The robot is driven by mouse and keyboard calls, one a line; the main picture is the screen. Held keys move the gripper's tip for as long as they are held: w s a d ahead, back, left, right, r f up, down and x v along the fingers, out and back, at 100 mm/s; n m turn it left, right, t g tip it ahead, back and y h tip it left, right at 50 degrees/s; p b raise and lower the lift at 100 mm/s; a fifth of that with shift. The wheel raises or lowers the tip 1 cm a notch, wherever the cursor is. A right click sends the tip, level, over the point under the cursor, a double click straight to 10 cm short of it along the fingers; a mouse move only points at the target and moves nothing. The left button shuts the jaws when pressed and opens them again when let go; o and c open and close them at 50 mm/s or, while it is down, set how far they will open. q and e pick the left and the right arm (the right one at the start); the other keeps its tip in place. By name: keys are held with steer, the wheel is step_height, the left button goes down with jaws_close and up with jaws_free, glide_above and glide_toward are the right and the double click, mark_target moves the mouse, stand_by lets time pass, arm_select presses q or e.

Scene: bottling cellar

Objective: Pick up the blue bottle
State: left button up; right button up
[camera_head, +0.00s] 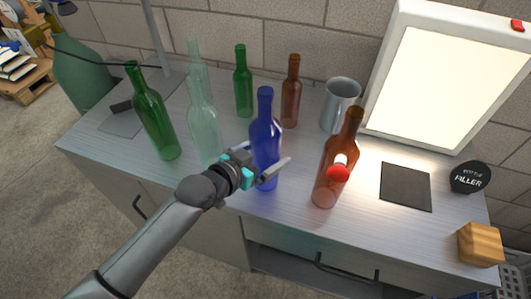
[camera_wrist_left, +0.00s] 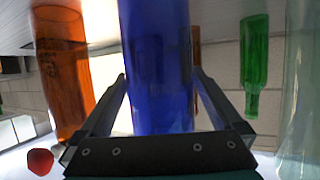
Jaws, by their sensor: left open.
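The blue bottle (camera_head: 265,133) stands upright near the front middle of the counter. My left gripper (camera_head: 268,157) is at the bottle's body, reaching in from the front left. In the left wrist view the blue bottle (camera_wrist_left: 157,60) fills the space between the two open fingers (camera_wrist_left: 158,90), one on each side. The jaws are open, and I cannot tell whether either finger touches the glass. The head view partly hides the far finger behind the bottle. My right gripper is not in view.
Pale green bottles (camera_head: 203,125), green bottles (camera_head: 152,115) and another brown bottle (camera_head: 291,95) stand left and behind. A grey mug (camera_head: 339,105) and lit panel (camera_head: 440,85) are at back right.

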arm_select(q)
jaws_close()
steer(key=shift+r, duration=0.1)
stand_by(0.7)
